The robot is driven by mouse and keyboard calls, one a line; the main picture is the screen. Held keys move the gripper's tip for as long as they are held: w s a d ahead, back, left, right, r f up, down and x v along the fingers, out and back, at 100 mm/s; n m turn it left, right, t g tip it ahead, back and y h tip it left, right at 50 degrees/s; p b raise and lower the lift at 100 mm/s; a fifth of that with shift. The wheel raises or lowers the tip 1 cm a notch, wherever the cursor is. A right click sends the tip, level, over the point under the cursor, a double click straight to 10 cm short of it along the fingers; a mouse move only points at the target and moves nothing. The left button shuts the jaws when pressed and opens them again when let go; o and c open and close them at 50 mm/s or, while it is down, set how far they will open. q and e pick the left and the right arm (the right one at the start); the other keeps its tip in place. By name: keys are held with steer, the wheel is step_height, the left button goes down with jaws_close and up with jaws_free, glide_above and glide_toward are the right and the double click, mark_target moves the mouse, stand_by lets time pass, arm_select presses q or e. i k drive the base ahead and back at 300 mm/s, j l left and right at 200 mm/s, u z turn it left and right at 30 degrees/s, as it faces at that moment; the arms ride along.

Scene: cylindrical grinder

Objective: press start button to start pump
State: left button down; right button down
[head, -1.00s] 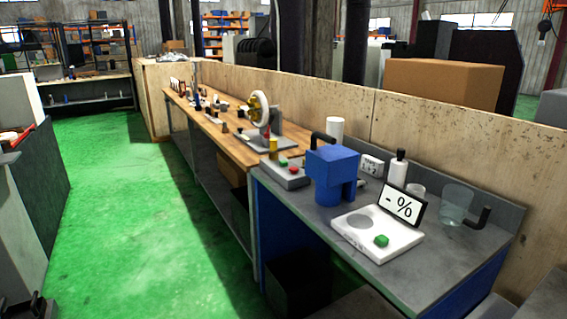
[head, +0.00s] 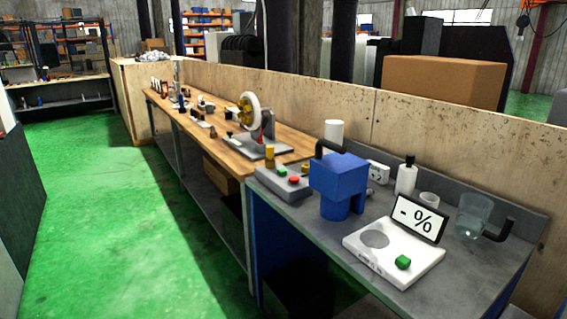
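A grey control box (head: 288,188) stands on the grey bench at the left of the blue pump. It carries a green button (head: 282,171) and a red button (head: 294,180). A yellow part (head: 269,157) stands at its back left. The blue pump-like unit (head: 338,182) has a dark pipe at its top. A white device (head: 393,250) with a round grey plate and a green button (head: 403,262) sits at the front of the bench, with a display (head: 418,217) reading "- %" behind it. Neither of my grippers is in view.
The grey bench (head: 463,266) also holds a white bottle (head: 406,176), a clear beaker (head: 473,216) and a white cylinder (head: 333,136). A wooden bench (head: 215,148) with small parts and a wheel continues at the left. The green floor (head: 120,220) before the benches is clear.

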mark_target(282, 172)
steer(key=i+j+z, duration=0.1)
steer(key=i+j, duration=0.25)
steer(key=i+j+z, duration=0.1)
steer(key=i+j, duration=0.2)
steer(key=i+j+z, duration=0.1)
steer(key=i+j, duration=0.2)
steer(key=j, duration=0.2)
steer(key=i+j+z, duration=0.1)
steer(key=i+j, duration=0.2)
steer(key=i+j+z, duration=0.1)
steer(key=i+j, duration=0.2)
steer(key=j, duration=0.25)
steer(key=i+j+z, duration=0.1)
steer(key=i+j, duration=0.15)
steer(key=j, duration=0.2)
steer(key=i+j+z, duration=0.1)
steer(key=i+j, duration=0.15)
steer(key=j, duration=0.25)
steer(key=i+j+z, duration=0.15)
steer(key=j, duration=0.35)
steer(key=i, duration=0.05)
